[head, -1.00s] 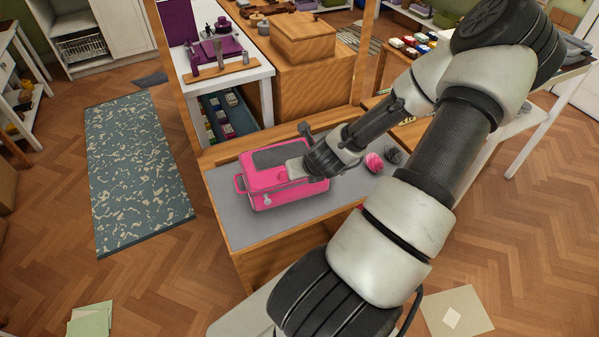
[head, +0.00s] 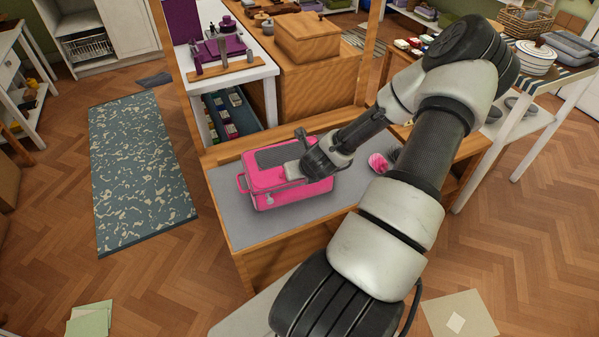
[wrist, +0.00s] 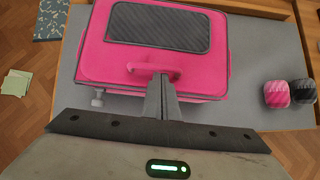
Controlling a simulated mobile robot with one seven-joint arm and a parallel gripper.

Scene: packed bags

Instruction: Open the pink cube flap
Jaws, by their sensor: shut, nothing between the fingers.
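The pink cube (head: 318,190) is a packed case with a dark grey panel (head: 284,153) on its top flap, and the flap lies closed. It also shows in the wrist view (wrist: 90,60). A pink loop (wrist: 135,68) stands on the cube near its near edge in the wrist view. A small grey tab (wrist: 98,98) hangs at the edge to its left. My gripper (wrist: 163,78) is shut and empty, with its fingertips at the right part of the loop. I cannot tell whether they touch it. In the head view my gripper (head: 294,171) is over the cube's right part.
The cube sits on a grey mat (head: 228,218) on a wooden bench. A pink rolled item (head: 378,163) and a dark one (wrist: 303,91) lie to the right. A wooden box (head: 305,40) stands behind. The mat is clear in front of the cube.

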